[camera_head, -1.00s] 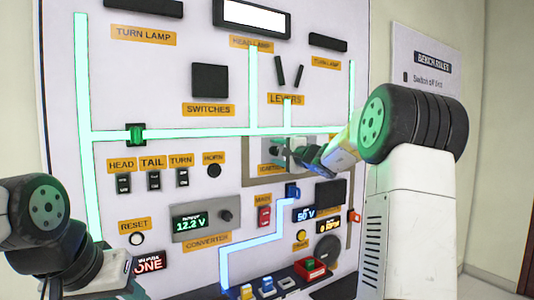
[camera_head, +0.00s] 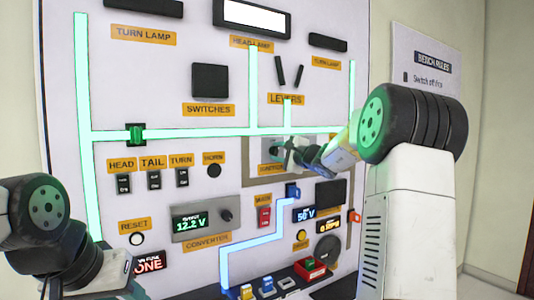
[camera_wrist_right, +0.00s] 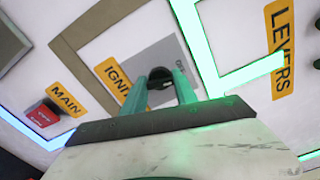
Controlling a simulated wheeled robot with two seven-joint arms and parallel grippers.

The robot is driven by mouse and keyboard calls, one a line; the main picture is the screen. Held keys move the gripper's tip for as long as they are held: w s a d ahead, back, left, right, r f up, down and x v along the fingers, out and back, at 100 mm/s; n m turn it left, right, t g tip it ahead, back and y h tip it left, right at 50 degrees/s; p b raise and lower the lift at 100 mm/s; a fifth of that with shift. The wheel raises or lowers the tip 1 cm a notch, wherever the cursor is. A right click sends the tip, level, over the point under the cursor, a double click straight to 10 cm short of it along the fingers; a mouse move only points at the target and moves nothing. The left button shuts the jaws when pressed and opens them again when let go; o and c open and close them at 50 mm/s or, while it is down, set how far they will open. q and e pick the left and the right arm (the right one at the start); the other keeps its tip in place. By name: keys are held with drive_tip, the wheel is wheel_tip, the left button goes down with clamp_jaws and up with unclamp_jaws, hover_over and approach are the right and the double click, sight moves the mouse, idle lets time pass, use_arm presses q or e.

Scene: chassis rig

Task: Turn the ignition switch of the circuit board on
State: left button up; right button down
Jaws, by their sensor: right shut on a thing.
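The circuit board (camera_head: 222,70) is a white upright panel with glowing lines, labels and switches. The ignition switch sits on a grey plate (camera_head: 268,146) in the middle right of the board, over the label "IGNITION" (camera_wrist_right: 116,78). In the right wrist view the dark switch knob (camera_wrist_right: 160,98) is between the two green fingers of my right gripper (camera_wrist_right: 160,84), which is shut on it. In the head view this gripper (camera_head: 282,153) covers most of the switch.
A red MAIN switch (camera_head: 264,217) is below the ignition plate. HEAD, TAIL and TURN switches (camera_head: 154,180) are to the left. Blocks and a red box (camera_head: 311,268) are at the board's foot.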

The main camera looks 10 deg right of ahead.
drive_tip(key=m, duration=0.4)
drive_tip(key=shift+m, duration=0.3)
drive_tip(key=m, duration=0.4)
drive_tip(key=shift+f, duration=0.1)
drive_tip(key=shift+m, duration=0.3)
drive_tip(key=c, duration=1)
unclamp_jaws()
drive_tip(key=shift+c, duration=0.2)
drive_tip(key=v, duration=0.8)
